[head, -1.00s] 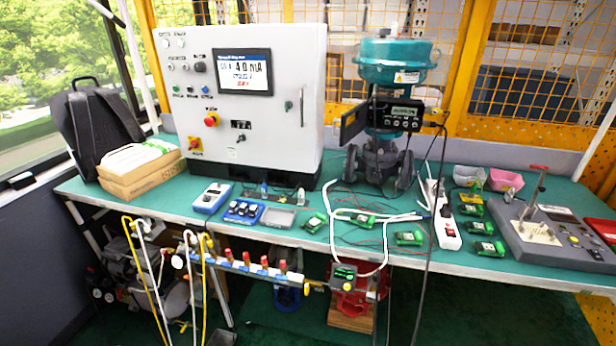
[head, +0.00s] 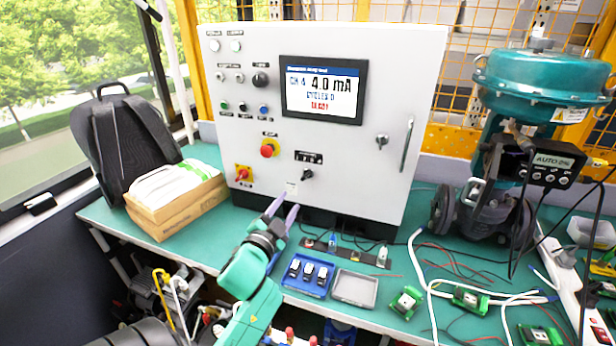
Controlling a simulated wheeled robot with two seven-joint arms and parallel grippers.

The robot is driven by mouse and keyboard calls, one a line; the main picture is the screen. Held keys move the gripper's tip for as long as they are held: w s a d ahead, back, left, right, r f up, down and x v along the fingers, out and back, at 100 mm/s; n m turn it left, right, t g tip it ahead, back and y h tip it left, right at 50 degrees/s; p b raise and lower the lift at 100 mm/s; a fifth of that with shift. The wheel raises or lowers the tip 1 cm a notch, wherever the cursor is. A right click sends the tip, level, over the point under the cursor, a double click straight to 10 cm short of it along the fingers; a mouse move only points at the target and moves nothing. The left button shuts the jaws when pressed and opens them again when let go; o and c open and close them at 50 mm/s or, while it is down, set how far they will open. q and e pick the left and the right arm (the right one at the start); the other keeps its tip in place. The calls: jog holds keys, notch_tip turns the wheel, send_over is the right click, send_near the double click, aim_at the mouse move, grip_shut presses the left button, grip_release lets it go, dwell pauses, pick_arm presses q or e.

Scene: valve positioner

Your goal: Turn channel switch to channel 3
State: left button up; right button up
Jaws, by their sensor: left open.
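The grey control cabinet (head: 345,185) stands on the green bench. Its screen (head: 322,90) reads 4.0 mA, with small text beside it that looks like CH 4. A small black rotary knob (head: 307,174) sits low on the panel, under a black label plate (head: 309,157); it looks like the channel switch, but its lettering is too small to read. My left gripper (head: 282,210) is open and empty, its purple fingers pointing up in front of the panel's lower edge. It is below and slightly left of the knob, apart from it. My right gripper is out of view.
A red emergency button (head: 269,148) and a red-yellow switch (head: 243,174) lie left of the knob. A larger black knob (head: 261,80) is higher up. A blue tray (head: 307,276) and a grey tray (head: 355,288) are on the bench right of my arm. A valve (head: 535,85) stands right.

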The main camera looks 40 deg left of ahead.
aim_at(305, 178)
pick_arm(q)
jog(key=p+x, duration=0.1)
jog(key=x, duration=0.8)
jog(key=shift+a+r, duration=0.1)
jog(key=shift+r, duration=0.05)
jog(key=x, duration=0.3)
jog(key=shift+w, duration=0.1)
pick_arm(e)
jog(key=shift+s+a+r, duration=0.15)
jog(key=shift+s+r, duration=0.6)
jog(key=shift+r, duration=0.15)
pick_arm(q)
jog(key=shift+c, duration=0.3)
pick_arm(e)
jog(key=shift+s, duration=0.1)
pick_arm(q)
jog(key=shift+p, duration=0.3)
grip_shut()
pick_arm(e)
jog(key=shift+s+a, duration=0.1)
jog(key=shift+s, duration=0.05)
